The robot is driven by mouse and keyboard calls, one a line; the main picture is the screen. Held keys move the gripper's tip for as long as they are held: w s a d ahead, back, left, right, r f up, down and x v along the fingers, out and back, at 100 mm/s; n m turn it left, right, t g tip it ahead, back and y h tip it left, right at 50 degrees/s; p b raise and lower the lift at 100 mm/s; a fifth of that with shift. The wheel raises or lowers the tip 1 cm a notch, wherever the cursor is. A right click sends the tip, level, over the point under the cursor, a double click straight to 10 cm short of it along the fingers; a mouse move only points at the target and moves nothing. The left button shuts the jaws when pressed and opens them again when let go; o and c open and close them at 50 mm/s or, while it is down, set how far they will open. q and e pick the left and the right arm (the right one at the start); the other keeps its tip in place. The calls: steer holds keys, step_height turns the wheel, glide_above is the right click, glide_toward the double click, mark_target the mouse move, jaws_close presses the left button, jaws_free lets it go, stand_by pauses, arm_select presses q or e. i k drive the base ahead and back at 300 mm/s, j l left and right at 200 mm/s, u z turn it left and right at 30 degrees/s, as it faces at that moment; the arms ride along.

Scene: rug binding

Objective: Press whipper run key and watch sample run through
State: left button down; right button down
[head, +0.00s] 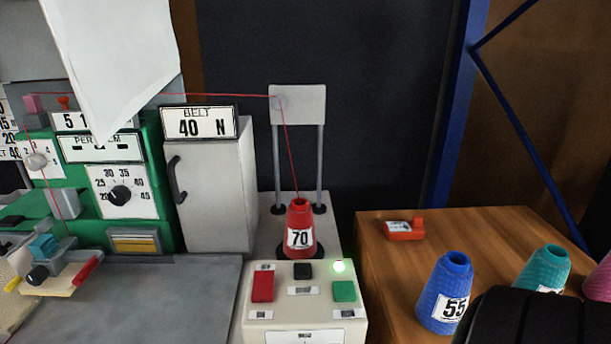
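A cream control box (305,319) stands at the bottom centre. The green machine (165,225) at left has a dial (121,195) and number plates. A red thread (225,95) runs from the red cone (300,237) marked 70, up to a plate guide (298,105) and left to the machine. I see no fingertips of either gripper, and nothing touches the keys.
A grey cabinet (215,195) bears a sign reading BELT 40 N. A wooden table (470,228) at right holds a red tool (404,230), a blue cone (446,285) marked 55 and a teal cone (543,268). A black ridged shape (535,318) covers the lower right corner. A white sheet-like shape (115,55) hides part of the machine.

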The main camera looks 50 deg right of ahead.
mark_target(342, 291)
steer(key=j+z, duration=0.1)
steer(key=z, duration=0.35)
steer(key=j+z, duration=0.1)
steer(key=z, duration=0.3)
steer(key=j+z, duration=0.1)
steer(key=z, duration=0.8)
steer(key=j+z, duration=0.15)
steer(key=z, duration=0.25)
